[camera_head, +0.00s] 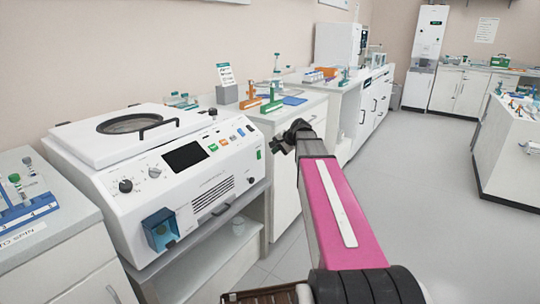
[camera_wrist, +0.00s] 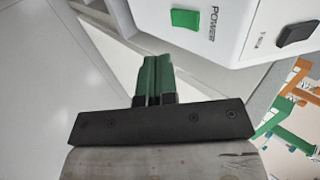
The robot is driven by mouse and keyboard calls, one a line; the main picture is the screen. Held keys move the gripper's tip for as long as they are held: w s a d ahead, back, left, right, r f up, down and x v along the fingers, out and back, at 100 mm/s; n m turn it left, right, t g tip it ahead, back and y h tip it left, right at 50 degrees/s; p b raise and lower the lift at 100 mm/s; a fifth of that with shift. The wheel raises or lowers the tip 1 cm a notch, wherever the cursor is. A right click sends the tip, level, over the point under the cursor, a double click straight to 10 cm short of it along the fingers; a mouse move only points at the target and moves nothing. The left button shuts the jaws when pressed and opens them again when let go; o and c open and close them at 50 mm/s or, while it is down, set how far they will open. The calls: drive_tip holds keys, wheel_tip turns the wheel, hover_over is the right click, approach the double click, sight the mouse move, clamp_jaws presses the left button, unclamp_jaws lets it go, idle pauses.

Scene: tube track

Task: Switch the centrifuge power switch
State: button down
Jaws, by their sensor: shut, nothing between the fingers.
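The centrifuge (camera_head: 205,190) is a white machine with a round lid window, a dark screen, knobs and small coloured buttons. It stands on a grey bench at the left in the head view. Its green power switch (camera_head: 259,155) is at the right end of the front panel. In the wrist view the same green switch (camera_wrist: 185,19) sits beside the printed word POWER, at the top. My gripper (camera_wrist: 157,60) has its two green fingers together, empty, below and left of the switch and apart from it in the picture. In the head view the fingers cannot be made out clearly.
A blue tube rack (camera_head: 28,212) stands on the bench at the left. Orange and green holders (camera_head: 262,100) and a blue tray (camera_head: 294,101) lie on the counter behind the centrifuge. A white island bench (camera_head: 512,150) is at the right. The floor between is clear.

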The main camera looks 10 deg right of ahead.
sight(259, 155)
drive_tip(key=v, duration=0.5)
drive_tip(key=shift+s+d+r, duration=0.15)
drive_tip(key=shift+s+r, duration=0.05)
drive_tip(key=shift+f, duration=0.1)
drive_tip(key=shift+s+d+f, duration=0.1)
drive_tip(key=shift+s+f, duration=0.05)
drive_tip(key=shift+f, duration=0.5)
drive_tip(key=shift+w+a+r+x, duration=0.25)
drive_tip(key=shift+r+x, duration=0.05)
drive_tip(key=shift+x, duration=1.9)
drive_tip(key=shift+w+a+r+x, duration=0.25)
drive_tip(key=shift+r+x, duration=0.05)
drive_tip(key=shift+x, duration=1.85)
drive_tip(key=shift+w+a+r+x, duration=0.2)
drive_tip(key=shift+r+x, duration=0.15)
drive_tip(key=shift+x, duration=1.85)
